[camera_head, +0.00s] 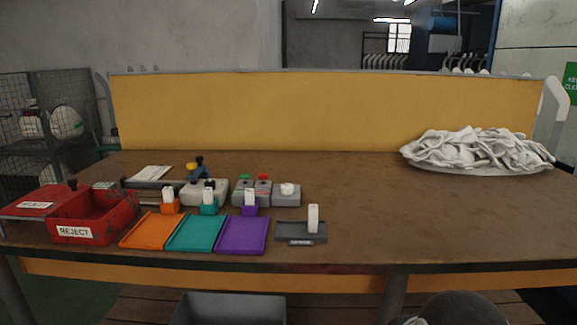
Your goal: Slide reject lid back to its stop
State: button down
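The red reject box (98,233) stands at the left front of the table, with a white REJECT label on its front. Its top is open and the inside looks empty. The flat red lid (24,213) lies to the left of the box opening, with a small white label on it. A dark knob (72,184) shows near the lid's right side, close to the box's back left corner. Whether the lid touches a stop cannot be told. My gripper is not in view.
Orange (152,231), teal (196,233) and purple (242,236) trays sit right of the box. Small grey fixtures (286,198) stand behind them, and a dark grey stand (301,238) right. A pile of white socks (478,150) lies far right. The table's (380,215) middle is clear.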

aim_at(48, 200)
jog(key=u, duration=1.7)
